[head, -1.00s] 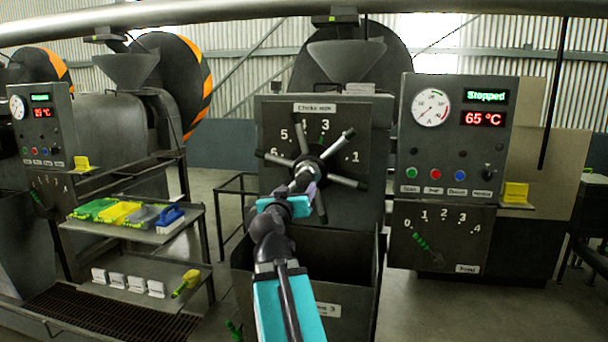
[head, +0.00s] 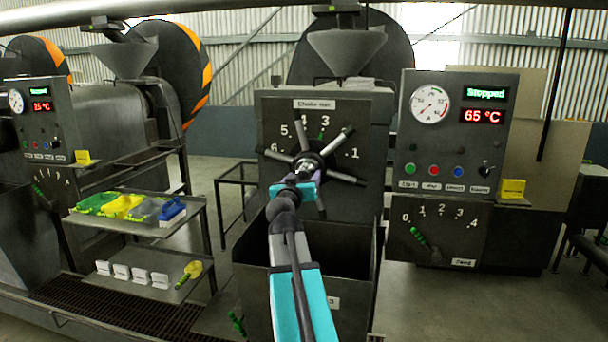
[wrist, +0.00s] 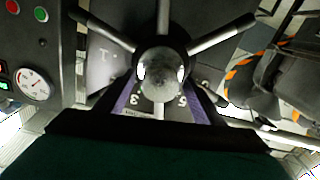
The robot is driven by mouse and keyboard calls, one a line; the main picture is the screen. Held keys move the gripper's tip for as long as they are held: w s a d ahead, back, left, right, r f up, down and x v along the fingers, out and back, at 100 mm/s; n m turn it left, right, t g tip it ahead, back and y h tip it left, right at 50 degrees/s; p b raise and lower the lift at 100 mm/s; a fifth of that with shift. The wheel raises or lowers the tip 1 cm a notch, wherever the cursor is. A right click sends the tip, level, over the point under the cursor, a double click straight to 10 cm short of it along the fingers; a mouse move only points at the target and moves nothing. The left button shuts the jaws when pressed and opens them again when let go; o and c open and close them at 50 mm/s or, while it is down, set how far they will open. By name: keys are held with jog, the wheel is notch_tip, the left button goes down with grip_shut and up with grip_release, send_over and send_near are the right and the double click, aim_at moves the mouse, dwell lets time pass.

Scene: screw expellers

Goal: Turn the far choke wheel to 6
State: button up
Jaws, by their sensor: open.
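The choke wheel (head: 340,141) is a dark hub with several grey spokes on a panel with a "Choke" label (head: 314,104). Numbers 6, 5, 4, 3 and 1 show around it; a small green mark sits just below the 3. My gripper (head: 307,172) is in front of the hub and hides part of it. In the wrist view the round hub (wrist: 163,78) lies between my open purple-padded fingers, with spokes spreading outward. I cannot tell whether the fingers touch it.
A control box (head: 456,136) with a gauge reads "Stopped" and 65 °C at right, above a feed dial (head: 440,232) with a green lever. An open bin (head: 250,275) is below the wheel.

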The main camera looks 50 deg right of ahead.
jog(key=shift+x, duration=0.95)
jog(key=c, duration=1.5)
